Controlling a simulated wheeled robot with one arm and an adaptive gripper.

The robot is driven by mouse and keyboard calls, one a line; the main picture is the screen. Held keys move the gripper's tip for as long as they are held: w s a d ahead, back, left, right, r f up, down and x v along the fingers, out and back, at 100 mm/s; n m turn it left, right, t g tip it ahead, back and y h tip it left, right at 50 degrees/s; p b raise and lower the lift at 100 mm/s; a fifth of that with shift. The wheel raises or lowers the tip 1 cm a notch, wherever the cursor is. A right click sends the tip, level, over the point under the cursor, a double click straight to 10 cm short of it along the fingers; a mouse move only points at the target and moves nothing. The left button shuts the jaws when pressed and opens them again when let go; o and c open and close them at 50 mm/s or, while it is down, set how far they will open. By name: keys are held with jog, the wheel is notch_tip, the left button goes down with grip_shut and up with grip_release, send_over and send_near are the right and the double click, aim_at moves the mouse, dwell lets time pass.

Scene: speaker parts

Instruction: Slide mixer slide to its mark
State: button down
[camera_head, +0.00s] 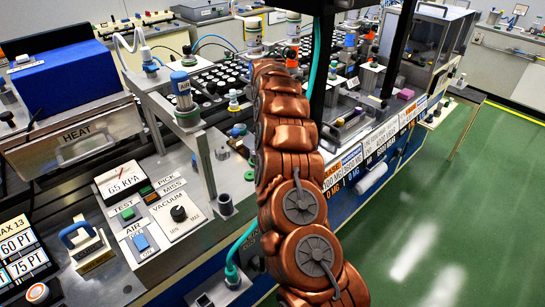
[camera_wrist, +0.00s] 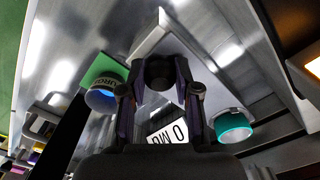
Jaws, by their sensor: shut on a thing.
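In the wrist view, my gripper (camera_wrist: 160,68) has its two dark fingers closed in around a dark rounded knob (camera_wrist: 160,76). The knob stands in front of a pale angled plate (camera_wrist: 147,42), and I take it to be the mixer slide's handle, though no name on it can be read. A white label with black print (camera_wrist: 167,136) shows between the fingers, partly covered. The slide's mark cannot be made out. In the head view, my copper-coloured arm covers the gripper and the place where it works.
In the wrist view, a green block with a blue-ringed cap (camera_wrist: 101,98) is left of the fingers and a teal-ringed cap (camera_wrist: 232,127) is right. In the head view, a bench (camera_head: 340,188) crowded with parts runs past my arm; green floor (camera_head: 440,235) lies open at right.

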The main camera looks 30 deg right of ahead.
jog(key=shift+w, duration=0.4)
jog(key=shift+w+a+p, duration=0.15)
jog(key=shift+w+p, duration=0.2)
jog(key=shift+w, duration=0.5)
jog(key=c, duration=0.7)
grip_release()
jog(key=shift+c, duration=0.2)
jog(key=shift+a, duration=0.1)
notch_tip(320, 180, up, 12)
